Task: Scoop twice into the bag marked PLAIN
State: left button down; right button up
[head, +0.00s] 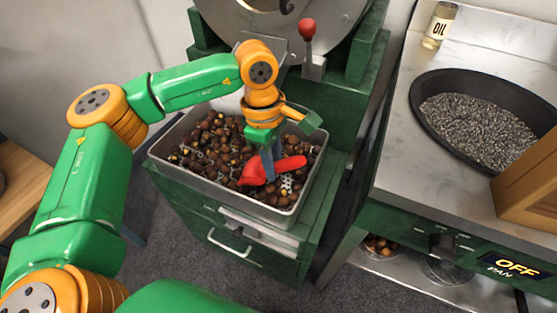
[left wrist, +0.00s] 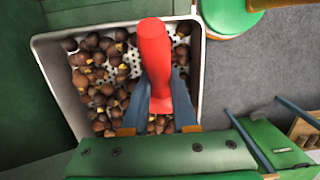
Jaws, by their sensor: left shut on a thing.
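My left gripper (head: 268,165) is shut on the red scoop (head: 290,164), low over the metal tray (head: 168,160) of chestnuts (head: 220,140). In the left wrist view, the red scoop (left wrist: 155,60) stands between the two blue-grey fingers (left wrist: 160,105), with chestnuts (left wrist: 95,75) around and beneath it. I cannot tell whether the scoop touches the chestnuts or holds any. A perforated light floor shows between the nuts. No bag marked PLAIN is in view.
The tray rests on a green cabinet below a round machine with a red-knobbed lever (head: 307,30). To the right, a counter carries a black pan (head: 425,115) of dark grains, an OIL jar (head: 439,25) and a wooden box (head: 530,185). Grey floor lies in front.

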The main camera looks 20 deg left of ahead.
pick_arm(q)
jog(key=shift+a+f+y+b, duration=0.3)
jog(key=shift+a+f, duration=0.1)
jog(key=shift+f, duration=0.2)
jog(key=shift+a+f+y+b, duration=0.2)
jog(key=shift+a+f+b, duration=0.15)
jog(key=shift+f, duration=0.2)
jog(key=a+f+y, duration=0.1)
jog(key=a, duration=0.2)
jog(key=a+f+y+b, duration=0.1)
jog(key=a, duration=0.3)
jog(key=w+a+f+y+b, duration=0.1)
jog(key=a, duration=0.3)
jog(key=shift+a+f, duration=0.2)
jog(key=shift+a, duration=0.05)
jog(key=shift+d+r+y, duration=0.1)
jog(key=shift+r+y, duration=0.25)
jog(key=shift+y, duration=0.85)
notch_tip(320, 180, up, 6)
jog(key=d+y+p, duration=0.2)
jog(key=p, duration=0.3)
jog(key=shift+d+t, duration=0.3)
jog(key=shift+s, duration=0.1)
